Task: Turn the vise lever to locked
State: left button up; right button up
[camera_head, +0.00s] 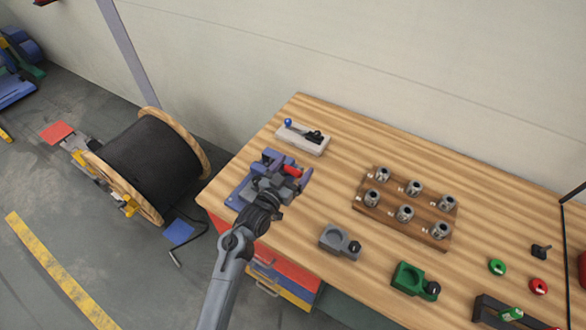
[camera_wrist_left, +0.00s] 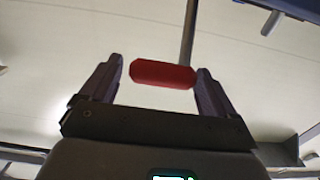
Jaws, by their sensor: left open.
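The vise (camera_head: 238,194) is blue and grey and sits at the table's left end, partly hidden by my left arm and gripper. A red handle (camera_head: 292,170), which looks like the vise lever's grip, shows at the gripper. In the left wrist view the red handle (camera_wrist_left: 150,73) lies crosswise between the two fingers. My left gripper (camera_head: 287,164) is open, with its fingers at the two ends of the handle. The right finger looks very near or touching the handle's end; I cannot tell which. A gap shows at the left finger. My right gripper is out of view.
Behind the vise is a pale block (camera_head: 303,140) with a blue-knobbed lever. To the right are a wooden rack (camera_head: 404,212) of metal parts, a grey fixture (camera_head: 338,240) and a green fixture (camera_head: 411,279). A cable reel (camera_head: 150,165) stands left of the table.

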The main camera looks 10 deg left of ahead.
pick_arm(q)
jog(key=c, duration=1.4)
jog(key=shift+s, duration=0.15)
jog(key=shift+c, duration=0.2)
jog(key=s+f, duration=0.1)
jog(key=s+a+f+p, duration=0.1)
jog(key=f, duration=0.1)
jog(key=s+f, duration=0.1)
jog(key=shift+s+a+f+p, duration=0.2)
jog(key=shift+a+f+p, duration=0.05)
jog(key=shift+f+p, duration=0.15)
jog(key=shift+s+f, duration=0.1)
jog(key=shift+f, duration=0.1)
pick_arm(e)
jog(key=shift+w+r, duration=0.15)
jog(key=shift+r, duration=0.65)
